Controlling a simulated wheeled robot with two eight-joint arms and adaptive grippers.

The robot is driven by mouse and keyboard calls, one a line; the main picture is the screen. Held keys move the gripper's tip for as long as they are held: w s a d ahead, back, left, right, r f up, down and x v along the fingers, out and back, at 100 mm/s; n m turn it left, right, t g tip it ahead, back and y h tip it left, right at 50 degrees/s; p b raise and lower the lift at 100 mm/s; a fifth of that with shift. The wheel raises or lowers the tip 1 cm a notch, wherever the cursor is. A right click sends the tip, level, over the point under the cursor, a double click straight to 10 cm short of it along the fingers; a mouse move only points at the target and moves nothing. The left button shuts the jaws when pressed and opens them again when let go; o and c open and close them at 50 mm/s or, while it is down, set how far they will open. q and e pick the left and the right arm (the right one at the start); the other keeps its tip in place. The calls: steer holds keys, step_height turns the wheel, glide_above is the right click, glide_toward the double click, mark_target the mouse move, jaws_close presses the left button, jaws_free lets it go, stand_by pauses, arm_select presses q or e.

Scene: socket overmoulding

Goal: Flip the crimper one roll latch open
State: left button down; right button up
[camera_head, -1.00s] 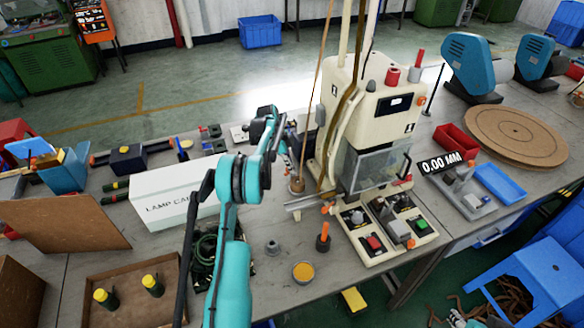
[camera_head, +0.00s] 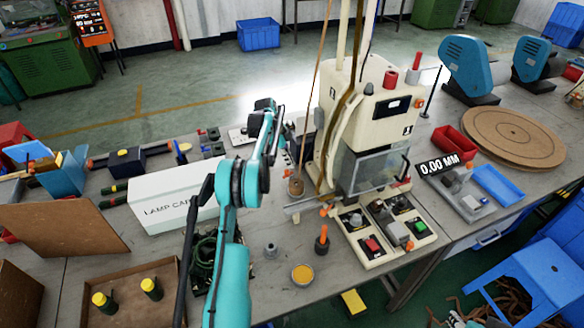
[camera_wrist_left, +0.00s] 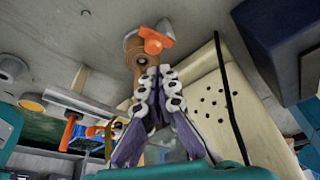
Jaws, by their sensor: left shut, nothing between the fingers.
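The crimper (camera_head: 362,125) is a tall cream machine in the middle of the bench in the head view. A brown roll (camera_head: 296,186) sits at its lower left side. In the left wrist view an orange latch-like tab (camera_wrist_left: 155,42) rests against a brown round part (camera_wrist_left: 146,58). I cannot tell which crimper roll this is. My left gripper (camera_wrist_left: 160,76) is shut and empty, its fingertips just below the brown part and tab; contact is unclear. In the head view this gripper (camera_head: 292,152) is partly hidden beside the crimper's left side. My right gripper is not in view.
A white lamp-cable box (camera_head: 172,195) stands left of my left arm. An orange-handled tool (camera_head: 322,240) and a yellow-filled cup (camera_head: 302,274) stand in front of the crimper. A control panel (camera_head: 385,228) lies at its foot. Red and blue trays (camera_head: 498,184) are at right.

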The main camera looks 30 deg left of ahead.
arm_select(q)
steer(key=v, duration=0.9)
steer(key=shift+r, duration=0.1)
steer(key=s+d+r+n+t+y, duration=0.1)
steer(key=s+d+r+n, duration=0.2)
steer(key=s+d+r, duration=0.5)
steer(key=s+d+r+n+t+y, duration=0.1)
steer(key=s+d+r+n+y, duration=0.2)
steer(key=d+r, duration=0.65)
steer(key=s+d+f+n+t, duration=0.2)
steer(key=s+d+f, duration=0.4)
steer(key=s, duration=0.5)
steer(key=s+d+f+n+t, duration=0.1)
steer(key=s+d+f+n, duration=0.4)
steer(key=s+d, duration=0.3)
steer(key=s+f, duration=0.1)
steer(key=s, duration=0.2)
steer(key=shift+s+d+n+t, duration=0.25)
steer(key=shift+d+n+t, duration=0.05)
steer(key=shift+d+t, duration=0.1)
